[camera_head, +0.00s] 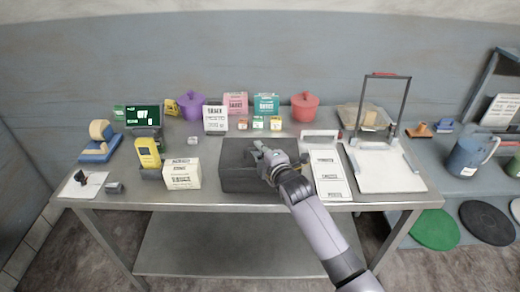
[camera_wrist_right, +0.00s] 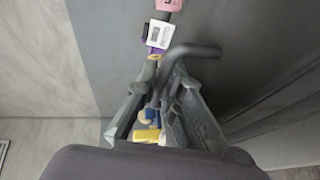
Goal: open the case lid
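The case, as I read it, is a dark grey box (camera_head: 235,182) at the middle of the steel table, near its front edge. Its top looks flat and level, with no raised lid showing. My right gripper (camera_head: 260,152) is over the right part of the case's top, its arm coming in from the lower right. My left gripper is not in view.
A white carton (camera_head: 182,174) stands left of the case. White printed sheets (camera_head: 328,178) and a white board with an upright handle frame (camera_head: 386,172) lie to the right. Boxes, a purple pot (camera_head: 191,104) and a red pot (camera_head: 304,106) line the back of the table.

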